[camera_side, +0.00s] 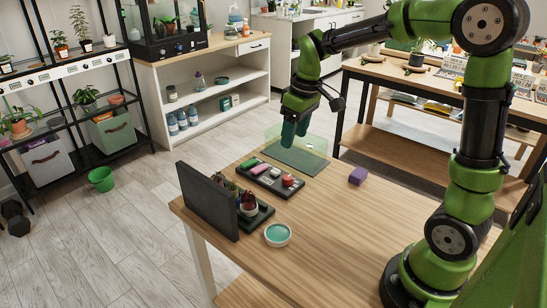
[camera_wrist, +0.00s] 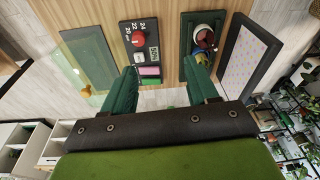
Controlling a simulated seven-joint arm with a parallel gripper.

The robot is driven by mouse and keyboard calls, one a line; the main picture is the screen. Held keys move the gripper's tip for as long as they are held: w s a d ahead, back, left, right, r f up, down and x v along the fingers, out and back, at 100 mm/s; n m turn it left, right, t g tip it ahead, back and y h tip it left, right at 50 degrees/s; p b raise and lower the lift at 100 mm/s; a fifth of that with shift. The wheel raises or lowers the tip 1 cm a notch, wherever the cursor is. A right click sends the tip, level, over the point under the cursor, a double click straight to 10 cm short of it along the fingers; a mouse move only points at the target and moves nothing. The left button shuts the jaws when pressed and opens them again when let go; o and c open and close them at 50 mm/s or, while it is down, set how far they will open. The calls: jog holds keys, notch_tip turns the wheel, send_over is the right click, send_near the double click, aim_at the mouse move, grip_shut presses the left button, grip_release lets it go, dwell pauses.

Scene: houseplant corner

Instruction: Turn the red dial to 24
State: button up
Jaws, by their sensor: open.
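The red dial (camera_side: 288,180) sits on a dark control panel (camera_side: 262,188) on the wooden table. My gripper (camera_side: 295,132) hangs above the table behind the panel, apart from the dial. In the wrist view my gripper's (camera_wrist: 163,65) two green fingers are spread wide with nothing between them.
Pink and green keys (camera_wrist: 150,72) are on the panel. A green mat (camera_side: 290,160) with a clear upright sheet lies behind it. A purple block (camera_side: 357,176) lies right.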

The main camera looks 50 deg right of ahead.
aim_at(288, 177)
jog(key=w+d+f+n+g, duration=0.1)
jog(key=w+d+n+g, duration=0.1)
jog(key=w+d+n, duration=0.45)
jog(key=shift+n, duration=0.65)
jog(key=f, duration=0.5)
jog(key=s+a+f, duration=0.1)
jog(key=f, duration=0.5)
jog(key=a+f, duration=0.1)
jog(key=f, duration=0.4)
jog(key=shift+s+a+f, duration=0.1)
jog(key=shift+s+f, duration=0.15)
jog(key=shift+s, duration=0.05)
jog(key=shift+c, duration=0.4)
jog(key=c, duration=1)
